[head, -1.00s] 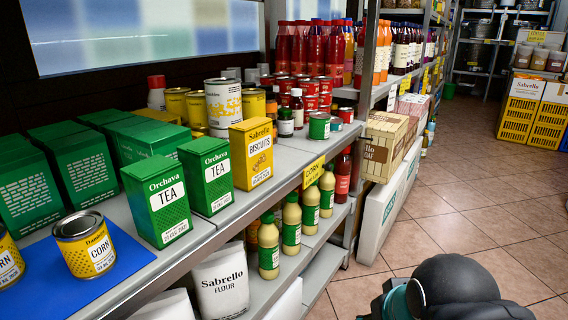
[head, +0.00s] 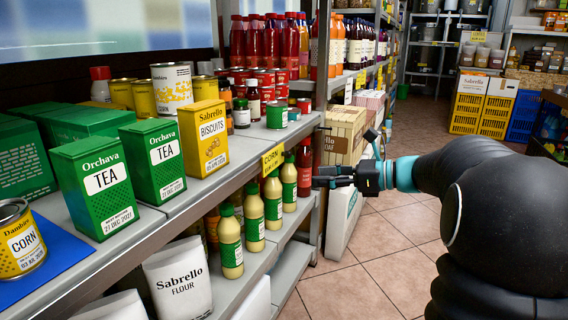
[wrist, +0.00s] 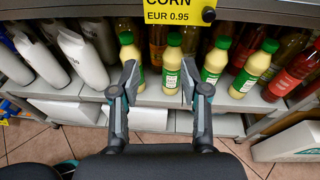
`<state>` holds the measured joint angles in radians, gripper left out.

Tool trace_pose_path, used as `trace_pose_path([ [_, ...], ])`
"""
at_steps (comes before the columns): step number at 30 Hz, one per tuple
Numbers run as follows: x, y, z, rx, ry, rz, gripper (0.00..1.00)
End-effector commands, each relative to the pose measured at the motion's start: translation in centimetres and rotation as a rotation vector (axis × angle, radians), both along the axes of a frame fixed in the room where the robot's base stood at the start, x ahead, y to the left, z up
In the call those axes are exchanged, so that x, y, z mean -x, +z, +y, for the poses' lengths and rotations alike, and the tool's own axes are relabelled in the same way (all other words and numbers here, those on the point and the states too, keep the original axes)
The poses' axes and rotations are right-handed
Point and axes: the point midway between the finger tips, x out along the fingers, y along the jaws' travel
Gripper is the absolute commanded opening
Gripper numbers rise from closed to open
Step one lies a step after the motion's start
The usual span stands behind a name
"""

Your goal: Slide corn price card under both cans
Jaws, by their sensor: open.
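The yellow corn price card (head: 272,158) hangs on the front edge of the upper shelf, right of the biscuits box. In the wrist view the card (wrist: 178,10) reads CORN, EUR 0.95, at the top, cut off by the frame. My gripper (head: 318,177) is in front of the shelf, right of the card. In the wrist view my gripper (wrist: 159,85) is open and empty, its fingers below the card.
Green tea boxes (head: 98,190) and a yellow biscuits box (head: 204,138) stand between the blue mat and the card. Sauce bottles (head: 230,240) and flour bags (head: 180,280) fill the lower shelf. The tiled floor (head: 370,250) at right is free.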

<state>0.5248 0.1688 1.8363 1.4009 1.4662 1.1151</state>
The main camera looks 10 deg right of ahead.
Motion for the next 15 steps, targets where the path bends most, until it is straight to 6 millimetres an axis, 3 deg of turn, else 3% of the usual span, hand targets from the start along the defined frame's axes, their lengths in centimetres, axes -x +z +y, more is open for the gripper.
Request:
trace_pose_path([
  [3, -2.2, 0.1, -3.4, -0.154, -0.062, 0.031, 0.46],
  [7, -3.3, 0.5, -5.3, -0.245, -0.091, 0.045, 0.46],
  [11, -3.8, 0.7, -5.4, -0.274, -0.097, 0.049, 0.46],
  [15, -4.8, 0.7, -3.9, -0.271, -0.094, 0.049, 0.46],
])
